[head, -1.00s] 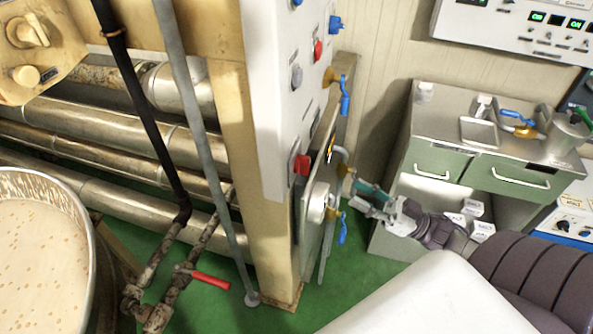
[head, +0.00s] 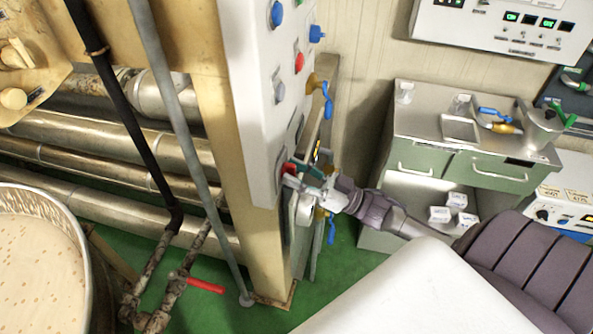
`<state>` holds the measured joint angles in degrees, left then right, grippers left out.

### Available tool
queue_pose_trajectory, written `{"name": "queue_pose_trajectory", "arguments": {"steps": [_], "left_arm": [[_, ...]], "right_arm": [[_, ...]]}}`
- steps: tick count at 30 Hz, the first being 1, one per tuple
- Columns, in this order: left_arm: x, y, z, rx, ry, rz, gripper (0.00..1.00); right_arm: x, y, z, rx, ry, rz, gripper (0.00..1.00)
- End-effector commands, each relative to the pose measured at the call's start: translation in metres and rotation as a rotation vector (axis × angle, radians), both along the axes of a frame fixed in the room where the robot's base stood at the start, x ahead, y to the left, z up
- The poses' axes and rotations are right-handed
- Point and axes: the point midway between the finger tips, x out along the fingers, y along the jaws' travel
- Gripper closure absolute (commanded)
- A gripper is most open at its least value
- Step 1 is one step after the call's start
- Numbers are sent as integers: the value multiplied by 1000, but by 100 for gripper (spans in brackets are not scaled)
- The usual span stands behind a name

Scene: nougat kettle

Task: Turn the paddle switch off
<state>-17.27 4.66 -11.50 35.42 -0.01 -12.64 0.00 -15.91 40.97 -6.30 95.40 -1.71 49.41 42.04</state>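A white control panel (head: 253,90) stands upright in the middle of the head view, with knobs and buttons on its face. Low on it is a small red paddle switch (head: 289,167), now partly covered by my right gripper (head: 298,177). The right arm comes in from the lower right, and the gripper's fingertips are at the switch. I cannot tell whether they touch it or how far apart they are. The switch's position is also hard to read. My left gripper is out of view.
Blue-handled valves (head: 326,98) stick out at the panel's right side, close to my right arm. A steel-topped green cabinet (head: 420,117) stands at the right. A vat of cream-coloured mass (head: 40,265) and pipes (head: 110,150) fill the left. Green floor shows below.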

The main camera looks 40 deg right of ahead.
Motion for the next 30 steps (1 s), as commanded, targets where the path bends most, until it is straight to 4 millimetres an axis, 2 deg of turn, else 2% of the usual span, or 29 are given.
{"name": "queue_pose_trajectory", "arguments": {"steps": [3, 10, 22, 30], "left_arm": [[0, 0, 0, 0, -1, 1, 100], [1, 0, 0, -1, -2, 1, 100], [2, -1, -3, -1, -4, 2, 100], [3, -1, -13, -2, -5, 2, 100]], "right_arm": [[0, 0, 0, 0, 0, -1, 61], [0, 0, 0, 0, 0, -1, 100], [0, -1, -1, -24, -19, -1, 100], [0, -1, -2, -137, -116, -1, 100]]}}
